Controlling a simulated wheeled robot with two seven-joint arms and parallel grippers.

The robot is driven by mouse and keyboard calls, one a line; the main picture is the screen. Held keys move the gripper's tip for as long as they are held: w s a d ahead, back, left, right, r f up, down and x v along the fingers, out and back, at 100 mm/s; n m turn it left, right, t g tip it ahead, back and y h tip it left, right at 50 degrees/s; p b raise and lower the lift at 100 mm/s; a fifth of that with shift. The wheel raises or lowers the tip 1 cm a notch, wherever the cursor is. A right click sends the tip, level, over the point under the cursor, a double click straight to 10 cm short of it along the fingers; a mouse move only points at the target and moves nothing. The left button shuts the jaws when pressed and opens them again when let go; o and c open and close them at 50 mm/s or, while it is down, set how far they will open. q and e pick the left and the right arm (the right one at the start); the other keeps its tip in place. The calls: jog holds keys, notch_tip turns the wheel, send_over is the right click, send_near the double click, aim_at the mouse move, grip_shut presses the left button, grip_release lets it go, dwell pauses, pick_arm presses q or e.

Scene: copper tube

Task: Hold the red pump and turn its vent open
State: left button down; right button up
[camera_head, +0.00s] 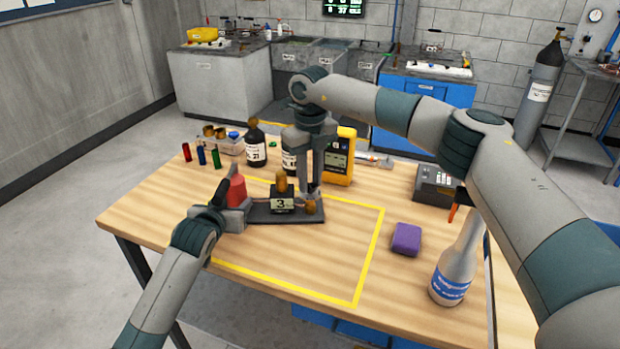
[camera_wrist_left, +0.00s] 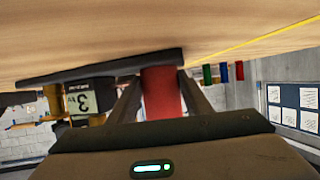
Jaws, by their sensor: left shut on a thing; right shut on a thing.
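The red pump (camera_head: 236,190) stands upright at the left end of a dark base plate (camera_head: 262,215). My left gripper (camera_head: 229,201) is shut around it; in the left wrist view the red body (camera_wrist_left: 162,95) sits between the two fingers. A block marked 3 (camera_head: 282,204) with a brass cylinder on top is mid-plate. A brass knob (camera_head: 310,208) is at the plate's right end. My right gripper (camera_head: 312,193) points down there, its jaws shut at this brass vent fitting, which the fingers partly hide. I cannot tell how far the vent is turned.
A yellow meter (camera_head: 340,158) and dark bottles (camera_head: 256,148) stand close behind the right gripper. Small coloured cylinders (camera_head: 201,155) are at the back left. A purple block (camera_head: 407,240) and a white bottle (camera_head: 455,270) are at the right. The yellow-taped area in front is clear.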

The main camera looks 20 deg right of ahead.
aim_at(310, 185)
jog(key=shift+n, duration=2.6)
jog(key=o, duration=1.1)
notch_tip(310, 185, up, 12)
